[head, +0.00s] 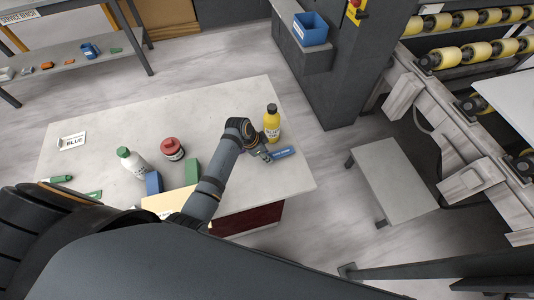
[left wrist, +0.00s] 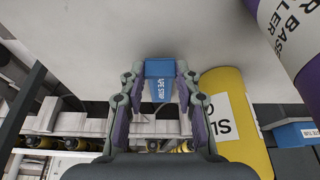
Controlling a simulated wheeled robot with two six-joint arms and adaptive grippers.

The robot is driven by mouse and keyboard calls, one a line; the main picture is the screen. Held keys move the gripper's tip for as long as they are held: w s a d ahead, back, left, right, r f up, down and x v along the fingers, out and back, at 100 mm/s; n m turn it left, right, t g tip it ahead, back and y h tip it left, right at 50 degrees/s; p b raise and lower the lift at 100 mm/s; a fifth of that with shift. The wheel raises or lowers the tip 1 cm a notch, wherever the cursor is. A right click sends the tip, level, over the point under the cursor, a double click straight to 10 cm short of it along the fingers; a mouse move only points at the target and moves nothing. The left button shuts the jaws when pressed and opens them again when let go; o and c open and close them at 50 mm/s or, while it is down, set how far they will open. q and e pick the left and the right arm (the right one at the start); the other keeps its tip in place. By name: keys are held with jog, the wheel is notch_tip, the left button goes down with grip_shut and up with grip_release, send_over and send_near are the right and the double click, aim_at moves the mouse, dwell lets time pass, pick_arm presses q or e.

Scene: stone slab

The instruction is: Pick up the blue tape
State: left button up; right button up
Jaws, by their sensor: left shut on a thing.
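The blue tape (head: 283,153), a flat blue strip with white lettering, is at the right part of the stone slab in the head view. In the left wrist view the blue tape (left wrist: 159,68) lies between the fingers of my left gripper. My left gripper (head: 264,154) is shut on the tape's near end, and the far end sticks out to the right in the head view. The left gripper (left wrist: 158,90) shows purple inner pads in the wrist view. Whether the tape is clear of the slab I cannot tell. My right gripper is not in view.
A yellow bottle (head: 272,124) stands right beside the gripper; it also shows in the wrist view (left wrist: 228,110). On the slab (head: 215,102) are a red-capped jar (head: 172,149), a green-capped bottle (head: 132,162), blue (head: 153,183) and green (head: 192,171) blocks and a "BLUE" sign (head: 72,141).

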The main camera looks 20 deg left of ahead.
pick_arm(q)
jog(key=r+p, duration=0.4)
jog(key=shift+s+d+r+p, duration=0.1)
jog(key=shift+s+r+p, duration=0.15)
jog(key=shift+s+p, duration=0.1)
jog(key=s+d+r+p, duration=0.1)
jog(key=s+r+p, duration=0.2)
jog(key=s+p, duration=0.2)
jog(key=s+d+r+p, duration=0.2)
jog(key=s+r+p, duration=0.2)
jog(key=s+p, duration=0.2)
jog(key=shift+s+r, duration=0.25)
jog(key=shift+s, duration=0.7)
jog(key=shift+a, duration=0.1)
